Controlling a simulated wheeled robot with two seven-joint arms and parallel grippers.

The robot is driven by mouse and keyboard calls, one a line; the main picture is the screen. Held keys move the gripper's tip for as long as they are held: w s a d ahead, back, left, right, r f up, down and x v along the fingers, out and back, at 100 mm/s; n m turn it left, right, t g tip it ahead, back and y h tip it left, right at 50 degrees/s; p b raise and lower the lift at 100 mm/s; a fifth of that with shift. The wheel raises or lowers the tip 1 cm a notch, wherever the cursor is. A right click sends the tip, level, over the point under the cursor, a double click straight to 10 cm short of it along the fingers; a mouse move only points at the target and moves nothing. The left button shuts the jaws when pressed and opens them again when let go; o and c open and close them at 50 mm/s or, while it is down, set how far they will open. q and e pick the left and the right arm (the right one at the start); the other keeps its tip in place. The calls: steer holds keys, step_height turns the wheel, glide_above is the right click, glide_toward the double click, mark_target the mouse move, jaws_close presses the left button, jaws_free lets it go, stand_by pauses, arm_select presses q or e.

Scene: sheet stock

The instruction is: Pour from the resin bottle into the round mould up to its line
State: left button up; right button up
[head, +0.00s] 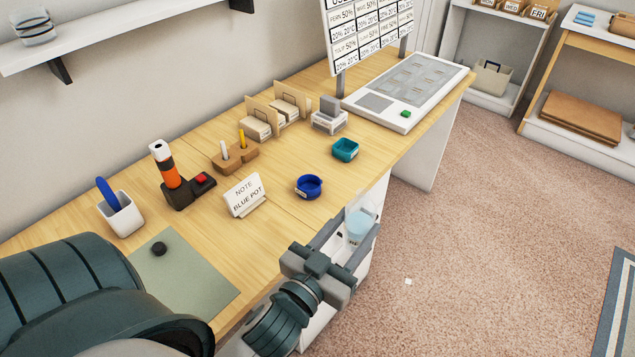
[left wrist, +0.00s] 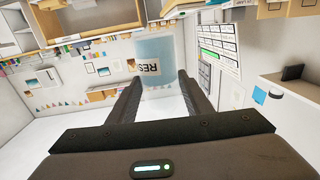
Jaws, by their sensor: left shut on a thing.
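The resin bottle (head: 361,224) is clear with pale blue contents and a label. My left gripper (head: 358,231) is shut on it and holds it beyond the table's front edge, looking roughly upright. In the left wrist view the bottle (left wrist: 157,58) sits between the fingertips (left wrist: 160,82), its label partly readable as "RES". The round mould (head: 308,187), a small blue pot, stands on the table to the left of the bottle and apart from it. Its line and inside level are too small to read. My right gripper is not in view.
A teal pot (head: 345,149) stands behind the blue one. A sign (head: 245,195) reads "NOTE BLUE POT". A panel device (head: 408,90) fills the far end.

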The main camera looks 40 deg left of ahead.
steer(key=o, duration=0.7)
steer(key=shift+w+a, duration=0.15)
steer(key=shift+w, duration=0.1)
arm_select(q)
steer(key=shift+w+a+f, duration=0.1)
steer(key=shift+w+a, duration=0.15)
steer(key=shift+w, duration=0.05)
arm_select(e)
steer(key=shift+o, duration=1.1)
arm_select(q)
steer(key=w+a+f+n+g+y+b, duration=0.1)
steer(key=w+a+f+n+y+b, duration=0.1)
steer(key=w+a, duration=0.5)
steer(key=w+a+f+n+g+y+b, duration=0.1)
steer(key=w+a+f+n+y+b, duration=0.1)
steer(key=w+a+n+y+b, duration=0.2)
steer(key=shift+w+a+f+y+b, duration=0.15)
steer(key=shift+w+a+y+b, duration=0.65)
steer(key=shift+w+a+y, duration=1)
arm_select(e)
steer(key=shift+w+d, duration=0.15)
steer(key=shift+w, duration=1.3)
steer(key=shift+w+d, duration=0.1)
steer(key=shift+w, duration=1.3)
arm_select(q)
steer(key=shift+w+a+h, duration=0.2)
steer(key=shift+h, duration=0.1)
